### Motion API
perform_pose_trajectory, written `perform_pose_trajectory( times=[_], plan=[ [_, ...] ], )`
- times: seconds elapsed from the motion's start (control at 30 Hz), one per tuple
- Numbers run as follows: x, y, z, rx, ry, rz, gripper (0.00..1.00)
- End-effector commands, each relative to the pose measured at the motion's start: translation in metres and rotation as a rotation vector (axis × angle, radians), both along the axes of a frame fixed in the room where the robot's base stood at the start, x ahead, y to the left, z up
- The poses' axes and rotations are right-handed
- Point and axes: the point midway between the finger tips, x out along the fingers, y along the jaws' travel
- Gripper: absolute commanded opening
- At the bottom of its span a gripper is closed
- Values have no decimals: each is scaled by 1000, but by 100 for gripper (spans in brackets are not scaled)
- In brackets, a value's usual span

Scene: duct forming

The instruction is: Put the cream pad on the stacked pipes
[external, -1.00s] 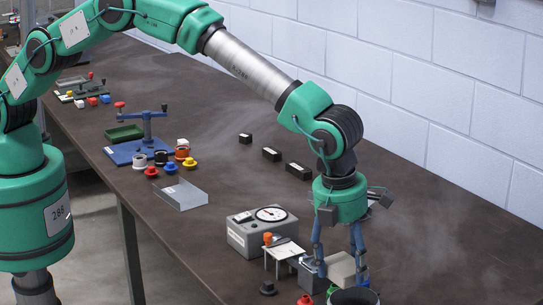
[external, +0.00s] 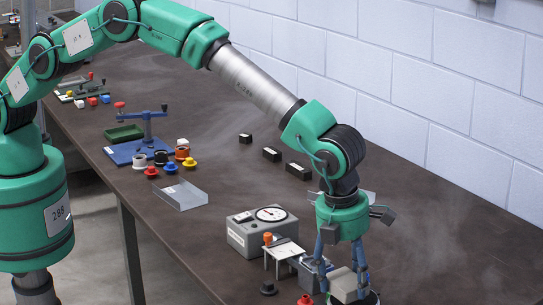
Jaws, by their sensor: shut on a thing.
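The cream pad (external: 343,284) is a pale block near the bottom edge of the external view. My gripper (external: 344,278) points down with its blue-grey fingers on either side of the pad and is shut on it. A dark round rim (external: 371,298), seemingly the top of the stacked pipes, shows just at the pad's lower right. The pad covers most of that rim, and the rest of the stack is cut off by the picture edge. I cannot tell whether the pad touches it.
A grey box with a dial (external: 262,232) stands left of my gripper. Close by are a small white stand (external: 284,252), a blue-grey block (external: 308,274), a black knob (external: 268,288) and a red knob (external: 305,299). Black blocks (external: 272,154) lie near the wall.

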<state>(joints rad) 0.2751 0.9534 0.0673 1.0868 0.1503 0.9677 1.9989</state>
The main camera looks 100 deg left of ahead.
Motion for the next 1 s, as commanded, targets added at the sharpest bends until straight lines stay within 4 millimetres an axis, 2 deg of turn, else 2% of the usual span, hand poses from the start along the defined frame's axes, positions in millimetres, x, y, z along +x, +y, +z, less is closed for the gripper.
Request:
perform_pose_trajectory(
  times=[0.33, 0.37, 0.43, 0.8, 1.0],
  plan=[
    [0, 0, -2, 0, 0, 0, 35],
    [0, 0, -1, 0, 0, 0, 67],
    [0, 0, -1, 0, 0, 0, 80],
    [0, 0, 0, 0, 0, 0, 80],
    [-1, -1, 11, 1, -1, 0, 80]
  ],
)
